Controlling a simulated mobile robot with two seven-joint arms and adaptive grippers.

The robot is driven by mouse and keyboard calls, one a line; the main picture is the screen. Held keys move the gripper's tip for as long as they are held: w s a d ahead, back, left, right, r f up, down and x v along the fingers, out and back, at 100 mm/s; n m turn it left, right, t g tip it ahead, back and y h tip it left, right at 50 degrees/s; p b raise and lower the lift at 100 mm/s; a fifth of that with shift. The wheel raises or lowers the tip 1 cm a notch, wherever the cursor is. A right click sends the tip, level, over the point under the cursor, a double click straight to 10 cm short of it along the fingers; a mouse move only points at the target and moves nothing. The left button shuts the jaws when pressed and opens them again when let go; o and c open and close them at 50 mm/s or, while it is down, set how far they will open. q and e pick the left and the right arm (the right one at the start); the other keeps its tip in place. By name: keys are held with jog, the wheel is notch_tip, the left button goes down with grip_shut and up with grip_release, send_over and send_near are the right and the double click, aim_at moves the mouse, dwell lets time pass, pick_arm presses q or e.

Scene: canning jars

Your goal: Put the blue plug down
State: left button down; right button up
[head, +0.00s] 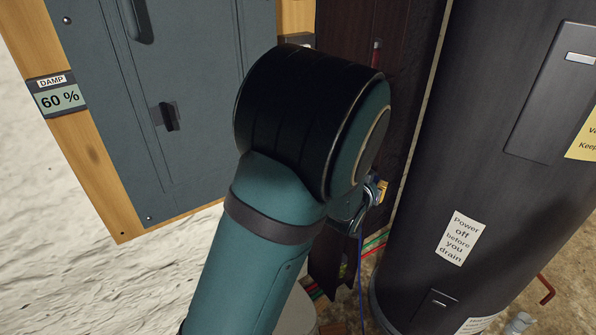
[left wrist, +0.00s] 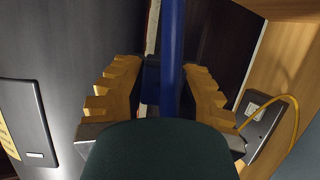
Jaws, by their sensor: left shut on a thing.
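In the left wrist view, my left gripper (left wrist: 158,88) has its yellow, toothed fingers on either side of the dark blue plug (left wrist: 151,75) and is shut on it. A thick blue cable (left wrist: 172,45) runs up in front of the plug, and my own wrist hides the lower part. In the head view, my left arm covers the middle, and only a bit of the left gripper (head: 376,190) shows past it, beside the dark tank. The blue cable hangs below it (head: 361,270). The plug cannot be made out there. My right gripper is in neither view.
A dark cylindrical tank (head: 480,190) with labels stands close on the right. A teal cabinet (head: 190,90) on a wooden board fills the left, with a damp meter (head: 58,98) reading 60 %. In the left wrist view, an outlet (left wrist: 254,105) has a yellow cable.

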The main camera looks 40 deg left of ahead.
pick_arm(q)
jog(key=w+a+f+n+g+y+b, duration=0.1)
jog(key=w+a+n+y, duration=0.1)
jog(key=a, duration=0.4)
jog(key=w+a+f+n+g+y+b, duration=0.1)
jog(key=w+a+n+y, duration=0.1)
jog(key=a, duration=0.5)
jog(key=w+a+f+n+g+y+b, duration=0.1)
jog(key=w+a+f+n+g+y, duration=0.1)
jog(key=a+n+y, duration=0.2)
jog(key=shift+a+y, duration=0.4)
jog(key=shift+a, duration=1.1)
jog(key=shift+w+a+r+n+g+y+b, duration=1)
jog(key=shift+a+r+n+g+y, duration=0.7)
jog(key=shift+a+n+g, duration=0.8)
notch_tip(320, 180, down, 10)
jog(key=shift+b, duration=0.8)
jog(key=shift+r, duration=0.1)
